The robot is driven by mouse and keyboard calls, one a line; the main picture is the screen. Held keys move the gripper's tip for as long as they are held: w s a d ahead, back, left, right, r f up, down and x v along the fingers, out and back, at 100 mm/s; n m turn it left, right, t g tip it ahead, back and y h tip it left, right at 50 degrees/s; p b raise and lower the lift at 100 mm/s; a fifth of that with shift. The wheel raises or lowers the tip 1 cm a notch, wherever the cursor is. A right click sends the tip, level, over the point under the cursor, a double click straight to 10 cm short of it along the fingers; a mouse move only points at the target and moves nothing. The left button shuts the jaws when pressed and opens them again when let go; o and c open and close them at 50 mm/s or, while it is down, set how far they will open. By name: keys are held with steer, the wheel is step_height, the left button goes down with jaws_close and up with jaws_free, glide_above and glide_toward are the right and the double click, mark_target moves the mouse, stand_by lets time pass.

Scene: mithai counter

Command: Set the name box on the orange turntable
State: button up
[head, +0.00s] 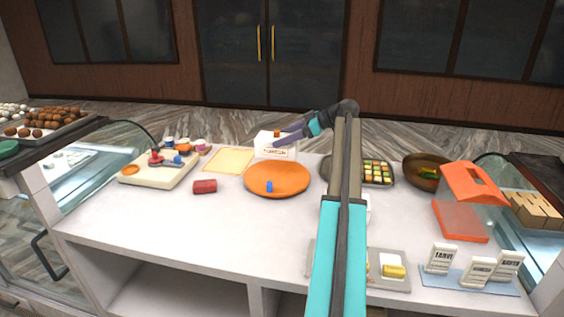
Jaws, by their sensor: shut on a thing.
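The white name box (268,151) has dark lettering on its front, too small to read surely, and a small orange piece on top. It shows at the back edge of the orange turntable (290,182); I cannot tell if it is above the disc or behind it. My gripper (279,140) reaches in from the right and is shut on the box's upper part. The fingertips are small and hard to make out. A small blue object (269,187) stands on the turntable's front part.
A pale tray (133,176) with small items, a red cylinder (205,186) and a yellowish sheet (229,160) lie left. The front-left counter (170,235) is clear.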

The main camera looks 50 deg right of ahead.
mark_target(286, 156)
steer(key=shift+f+p, duration=0.5)
steer(key=shift+f, duration=1.65)
steer(key=shift+f+p, duration=0.55)
steer(key=shift+f, duration=1.35)
steer(key=shift+f, duration=0.15)
steer(key=o, duration=1.5)
steer(key=shift+r, duration=0.25)
steer(key=shift+s+d, duration=0.25)
steer(key=shift+s, duration=0.05)
steer(key=b+v, duration=0.3)
steer(key=v, duration=0.8)
steer(key=shift+r+b, duration=0.2)
steer(key=shift+b, duration=0.2)
